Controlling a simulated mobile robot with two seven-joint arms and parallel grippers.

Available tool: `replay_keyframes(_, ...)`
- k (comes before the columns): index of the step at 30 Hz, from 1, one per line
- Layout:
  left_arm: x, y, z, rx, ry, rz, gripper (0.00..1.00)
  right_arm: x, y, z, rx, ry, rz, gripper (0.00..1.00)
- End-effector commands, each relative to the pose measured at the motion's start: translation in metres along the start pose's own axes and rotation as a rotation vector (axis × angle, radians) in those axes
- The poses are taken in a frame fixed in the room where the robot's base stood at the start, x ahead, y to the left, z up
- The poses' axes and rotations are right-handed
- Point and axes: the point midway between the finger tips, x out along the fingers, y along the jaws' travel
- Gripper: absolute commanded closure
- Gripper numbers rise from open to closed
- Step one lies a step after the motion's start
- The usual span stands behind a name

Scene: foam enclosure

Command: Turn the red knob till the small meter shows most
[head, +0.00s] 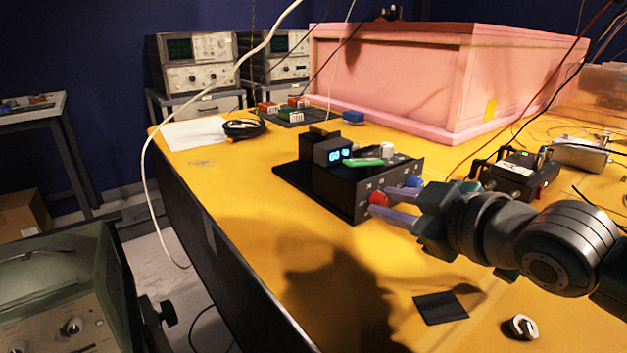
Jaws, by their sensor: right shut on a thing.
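The red knob (378,198) is on the front face of a black box (335,190) on the yellow table. A blue knob (415,181) is beside it, farther right on that face. The small meter (333,153) sits on top of the box, with a glowing blue display too small to read surely. My right gripper (392,205) comes in from the right, its fingers shut on the red knob and partly hiding it. My left gripper is not in view.
A green item (364,162) and a white cap (387,149) are on the box top. A large pink foam enclosure (390,80) stands behind. A black power unit (514,175) is to the right. A dark flat square (440,307) and a loose knob (521,327) lie in front.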

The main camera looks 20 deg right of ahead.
Motion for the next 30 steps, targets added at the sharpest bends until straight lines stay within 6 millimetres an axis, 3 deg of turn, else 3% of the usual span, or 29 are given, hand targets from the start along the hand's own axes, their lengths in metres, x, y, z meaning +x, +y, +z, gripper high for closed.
replay_keyframes(5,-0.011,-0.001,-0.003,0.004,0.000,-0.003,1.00,0.000,0.004,-0.001,0.136,-0.002,-0.057,1.00)
replay_keyframes(15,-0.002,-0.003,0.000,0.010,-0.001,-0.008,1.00,0.001,0.004,0.003,0.357,-0.001,-0.147,1.00)
replay_keyframes(30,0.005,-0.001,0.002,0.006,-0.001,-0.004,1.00,0.001,0.004,0.002,0.471,-0.001,-0.194,1.00)
